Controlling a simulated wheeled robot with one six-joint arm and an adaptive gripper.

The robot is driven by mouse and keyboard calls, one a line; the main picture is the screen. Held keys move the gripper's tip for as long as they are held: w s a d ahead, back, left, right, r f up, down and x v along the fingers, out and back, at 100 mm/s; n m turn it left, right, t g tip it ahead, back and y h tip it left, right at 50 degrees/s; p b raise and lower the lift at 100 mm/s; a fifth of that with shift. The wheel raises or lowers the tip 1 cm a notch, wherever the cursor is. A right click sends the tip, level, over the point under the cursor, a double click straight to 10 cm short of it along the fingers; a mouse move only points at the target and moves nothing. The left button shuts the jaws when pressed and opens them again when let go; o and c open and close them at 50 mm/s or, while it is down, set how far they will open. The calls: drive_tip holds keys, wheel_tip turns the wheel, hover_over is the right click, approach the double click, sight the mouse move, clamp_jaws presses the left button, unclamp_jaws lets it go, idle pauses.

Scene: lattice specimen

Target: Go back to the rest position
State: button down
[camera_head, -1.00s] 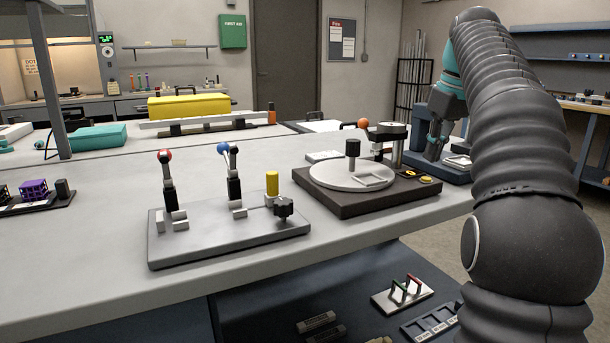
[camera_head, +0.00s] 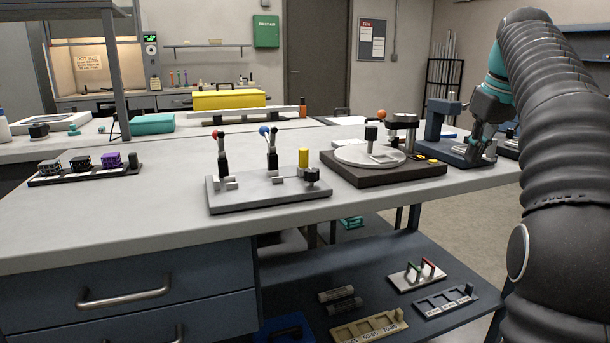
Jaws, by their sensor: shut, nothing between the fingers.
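My gripper (camera_head: 483,150) hangs from the end of my dark ribbed arm at the right of the view. It points down in front of the blue press-like device (camera_head: 437,117) at the right end of the bench. The fingers are shut with nothing between them. I cannot tell whether the fingertips touch anything there.
The bench (camera_head: 120,220) holds a clamp plate (camera_head: 240,199) with red and blue knobbed levers, a turntable on a dark base (camera_head: 398,177), and a rack (camera_head: 60,179) of lattice cubes. A lower shelf (camera_head: 385,315) holds small trays. Open floor (camera_head: 455,218) lies beyond the bench's right end.

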wheel_tip(320, 180, down, 13)
drive_tip(key=s+a+m+h, duration=0.1)
drive_tip(key=s+a+m, duration=0.1)
drive_tip(key=m, duration=0.2)
drive_tip(key=s+a+f, duration=0.4)
drive_tip(key=s+a, duration=0.1)
drive_tip(key=s, duration=0.3)
drive_tip(key=s+a+f+t, duration=0.1)
drive_tip(key=s+a+f, duration=0.4)
drive_tip(key=s, duration=0.4)
drive_tip(key=s+a+f+n+t, duration=0.1)
drive_tip(key=s+a+f, duration=0.4)
drive_tip(key=s, duration=0.4)
drive_tip(key=shift+a, duration=0.15)
drive_tip(key=shift+s+r, duration=0.1)
